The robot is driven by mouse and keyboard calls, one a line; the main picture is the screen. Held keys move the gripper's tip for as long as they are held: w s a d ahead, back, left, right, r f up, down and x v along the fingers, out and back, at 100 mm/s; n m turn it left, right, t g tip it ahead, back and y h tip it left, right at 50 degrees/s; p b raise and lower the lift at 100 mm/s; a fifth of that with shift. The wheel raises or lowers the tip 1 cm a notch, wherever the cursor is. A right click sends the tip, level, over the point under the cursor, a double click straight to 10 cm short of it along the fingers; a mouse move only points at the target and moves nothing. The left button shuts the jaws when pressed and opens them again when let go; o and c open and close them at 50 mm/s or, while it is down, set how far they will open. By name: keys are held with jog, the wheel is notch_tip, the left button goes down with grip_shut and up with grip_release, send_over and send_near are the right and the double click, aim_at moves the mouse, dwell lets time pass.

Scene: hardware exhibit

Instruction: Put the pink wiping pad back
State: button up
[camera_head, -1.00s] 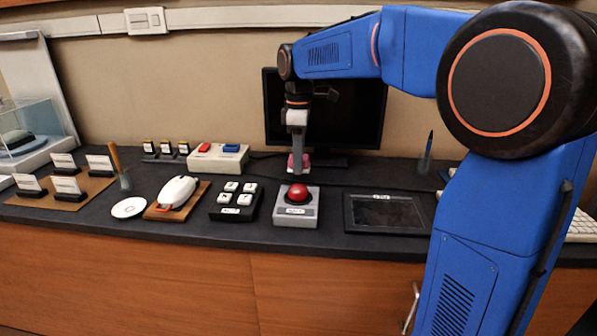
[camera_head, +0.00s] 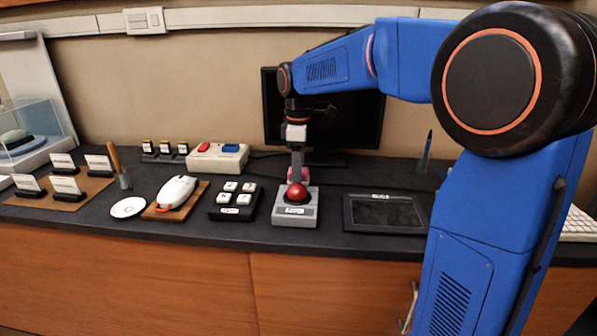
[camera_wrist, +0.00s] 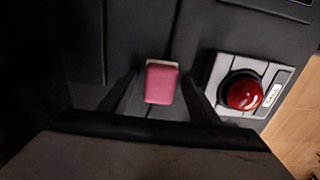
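The pink wiping pad (camera_wrist: 161,84) is a small pink block with a pale edge. In the wrist view it sits between the two fingers of my gripper (camera_wrist: 160,88). In the head view my gripper (camera_head: 297,176) points down just behind the red button, and pink of the pad (camera_head: 306,174) shows beside the finger. The pad moves along with my gripper, so the gripper appears shut on it. I cannot tell whether the pad touches the counter.
The red button (camera_head: 296,193) on its grey box (camera_head: 284,217) is close in front. A four-key box (camera_head: 222,213) is left, a dark tablet (camera_head: 385,212) right. A switch box (camera_head: 217,160) and monitor (camera_head: 358,125) stand behind. A white mouse-like device (camera_head: 176,191) lies further left.

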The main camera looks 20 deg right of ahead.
notch_tip(320, 180, up, 12)
jog(key=shift+r, duration=0.15)
dwell(0.6)
jog(key=shift+s, duration=0.1)
